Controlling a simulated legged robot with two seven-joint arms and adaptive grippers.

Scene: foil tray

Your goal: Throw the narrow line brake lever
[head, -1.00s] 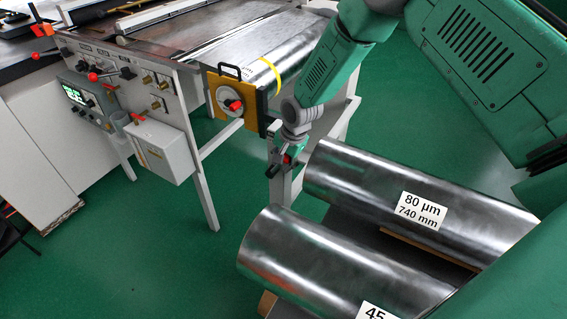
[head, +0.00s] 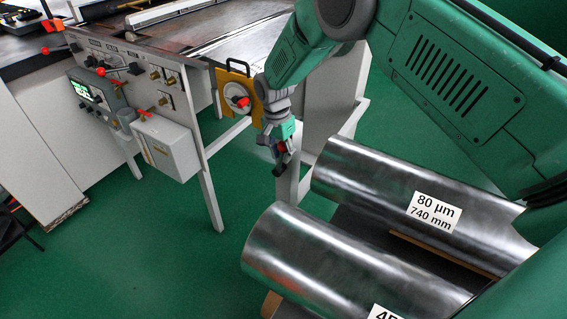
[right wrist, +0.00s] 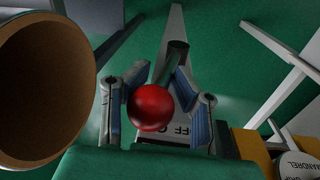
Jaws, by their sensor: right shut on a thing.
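The brake lever (right wrist: 152,108) has a red ball knob and a dark rod; it shows in the right wrist view, in front of a pale plate with partly hidden dark lettering. My right gripper (right wrist: 160,108) is shut on the lever, with a finger on each side of it. In the head view my right gripper (head: 279,162) is low beside the machine's pale right-hand leg, below the yellow end plate. The lever is mostly hidden there by the gripper. My left gripper is not in view.
The yellow end plate (head: 252,113) with a black handle is close to my right wrist. Two large foil rolls, one labelled 80 µm (head: 350,172) and one nearer (head: 300,250), lie to the right. A brown roll core (right wrist: 40,85) is close in the right wrist view.

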